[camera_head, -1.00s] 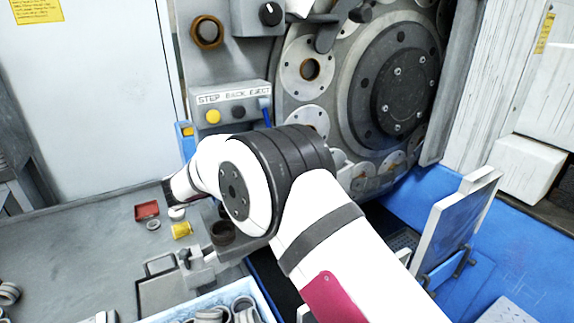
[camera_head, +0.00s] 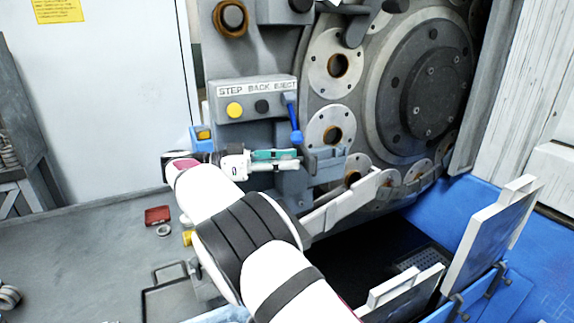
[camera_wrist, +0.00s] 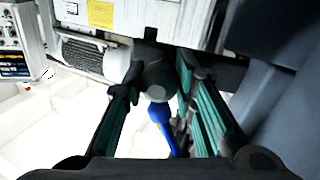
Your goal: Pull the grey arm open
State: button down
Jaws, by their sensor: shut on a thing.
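The grey arm (camera_head: 325,163) sits on the front of the grinder, right of and below the blue eject lever (camera_head: 292,115). My gripper (camera_head: 299,160), with teal finger pads, reaches it from the left and is shut on its near end. In the wrist view, a dark grey rounded part (camera_wrist: 157,78) lies between my fingertips (camera_wrist: 158,72). The blue lever (camera_wrist: 161,122) also shows between the fingers there. The exact contact is small and partly hidden by the fingers.
The button panel (camera_head: 255,101) is just above my gripper. The ring wheel (camera_head: 425,95) stands behind to the right. White upright plates (camera_head: 490,235) stand at the lower right.

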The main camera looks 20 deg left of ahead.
dwell(0.4)
jog(key=c, duration=1.3)
grip_release()
